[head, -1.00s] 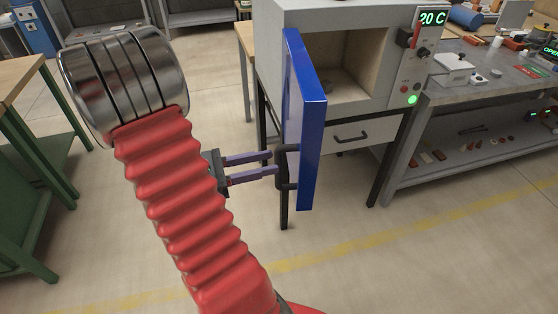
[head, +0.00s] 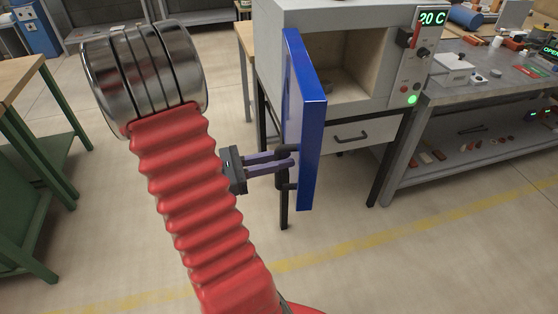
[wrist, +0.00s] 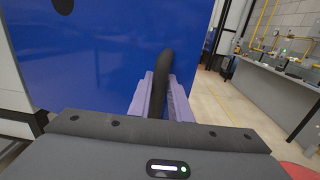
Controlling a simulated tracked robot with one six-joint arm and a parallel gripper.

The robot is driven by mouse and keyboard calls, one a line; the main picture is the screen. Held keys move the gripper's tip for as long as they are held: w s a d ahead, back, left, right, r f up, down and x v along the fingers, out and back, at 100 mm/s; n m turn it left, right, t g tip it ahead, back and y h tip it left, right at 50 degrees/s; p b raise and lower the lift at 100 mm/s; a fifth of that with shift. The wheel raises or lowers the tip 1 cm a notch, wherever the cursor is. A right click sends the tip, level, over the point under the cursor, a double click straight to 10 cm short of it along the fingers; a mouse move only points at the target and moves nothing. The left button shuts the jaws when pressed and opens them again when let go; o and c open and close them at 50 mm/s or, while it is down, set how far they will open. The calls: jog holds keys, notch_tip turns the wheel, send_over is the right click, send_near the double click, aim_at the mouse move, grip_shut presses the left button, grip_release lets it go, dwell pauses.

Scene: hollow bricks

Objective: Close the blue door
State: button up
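The blue door (head: 312,130) of the grey oven stands wide open, seen nearly edge-on in the head view. It also fills the left and middle of the wrist view (wrist: 85,60). Its black bar handle (head: 282,184) is on the side facing my arm. My gripper (head: 290,160) reaches the handle from the left, with its two purple fingers close together. In the wrist view the fingers lie on either side of the black handle (wrist: 165,62) and appear to press on it. The fingertips are partly hidden by the handle.
The grey oven (head: 360,20) shows an open, pale chamber (head: 345,65) and a drawer (head: 350,136) below. A grey workbench (head: 470,85) stands close on the right, a green bench (head: 40,190) on the left. The floor in front is clear.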

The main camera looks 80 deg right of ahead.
grip_shut()
jog(key=shift+a, duration=0.2)
jog(key=shift+s+d, duration=0.1)
jog(key=shift+s, duration=0.05)
jog(key=shift+s, duration=0.1)
